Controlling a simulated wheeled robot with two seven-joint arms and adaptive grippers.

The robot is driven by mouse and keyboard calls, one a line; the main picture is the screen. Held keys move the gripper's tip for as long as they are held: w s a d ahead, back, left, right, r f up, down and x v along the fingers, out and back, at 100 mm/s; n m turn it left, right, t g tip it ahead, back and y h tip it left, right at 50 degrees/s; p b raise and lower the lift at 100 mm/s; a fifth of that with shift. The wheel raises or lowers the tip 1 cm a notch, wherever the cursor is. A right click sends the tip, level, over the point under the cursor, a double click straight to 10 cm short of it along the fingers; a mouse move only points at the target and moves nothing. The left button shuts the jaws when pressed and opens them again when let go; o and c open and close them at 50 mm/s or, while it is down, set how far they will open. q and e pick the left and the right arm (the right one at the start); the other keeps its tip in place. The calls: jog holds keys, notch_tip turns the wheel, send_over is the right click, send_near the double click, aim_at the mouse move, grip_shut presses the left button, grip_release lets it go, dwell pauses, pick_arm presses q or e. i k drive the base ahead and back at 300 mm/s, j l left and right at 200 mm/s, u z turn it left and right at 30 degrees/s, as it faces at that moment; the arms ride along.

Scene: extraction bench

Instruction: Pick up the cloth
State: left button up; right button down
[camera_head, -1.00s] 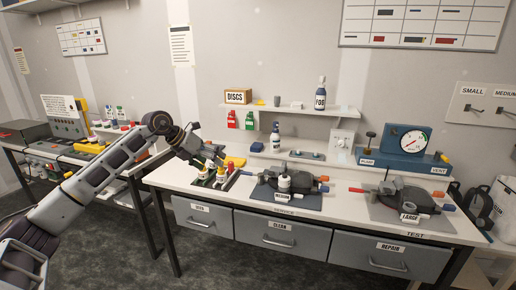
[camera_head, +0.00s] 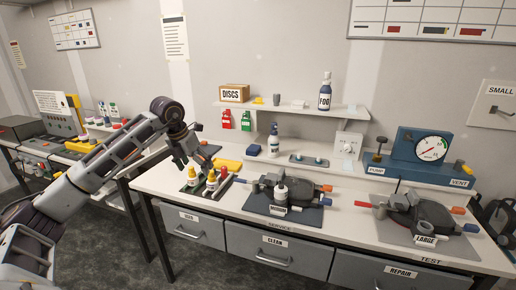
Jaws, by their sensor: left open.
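My right gripper is not in view.
Small dropper bottles (camera_head: 211,180) stand in a dark tray just below the gripper. A shelf (camera_head: 300,109) hangs behind.

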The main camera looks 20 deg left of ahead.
aim_at(253, 150)
jog(key=i, duration=1.45)
